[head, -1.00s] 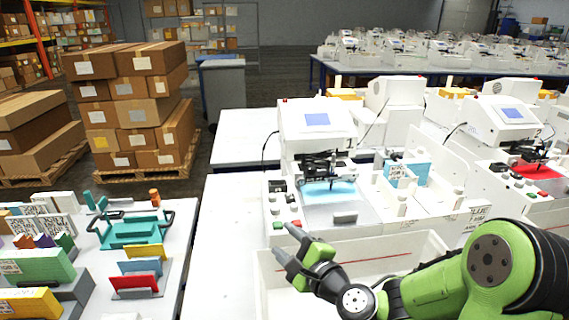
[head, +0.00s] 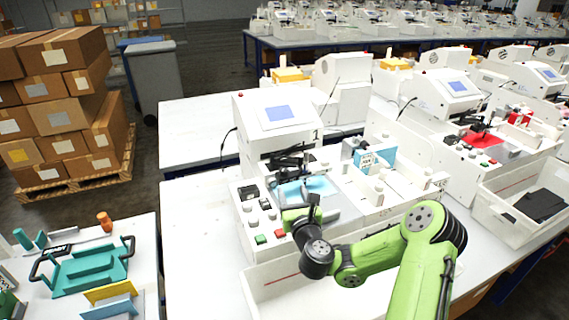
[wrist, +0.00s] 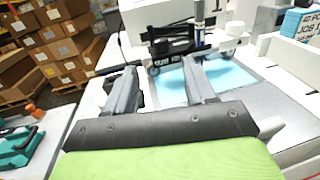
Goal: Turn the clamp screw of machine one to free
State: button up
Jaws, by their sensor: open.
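Machine one (head: 262,138), a white plotter with a small screen and a "1" on its side, stands in the middle of the head view. Its black pen carriage (head: 292,160) hangs over a light blue sheet (head: 318,184). The wrist view shows the carriage (wrist: 172,46) ahead, with an upright pen (wrist: 199,14) in it. I cannot make out the clamp screw for certain. My gripper (head: 308,208) is over the front of the machine's bed, short of the carriage. In the wrist view its fingers (wrist: 160,76) are apart with nothing between them.
A button panel with a green button (head: 261,239) and a red button (head: 280,233) lies left of my gripper. A white open bin (head: 250,285) stands in front. A second plotter (head: 445,90) is at the right. A teal tray (head: 92,272) lies on the left table.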

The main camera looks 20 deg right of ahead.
aim_at(285, 173)
jog(key=w+p, duration=0.2)
jog(key=w+d+p, duration=0.1)
jog(key=w+p, duration=0.1)
jog(key=w, duration=0.1)
jog(key=w+p, duration=0.2)
jog(key=w, duration=0.1)
jog(key=shift+w+d+r+p, duration=0.2)
jog(key=shift+w+d+p, duration=0.05)
jog(key=shift+p, duration=0.1)
jog(key=shift+w+d+f, duration=0.1)
jog(key=shift+w+f, duration=0.1)
jog(key=shift+w, duration=0.25)
grip_shut()
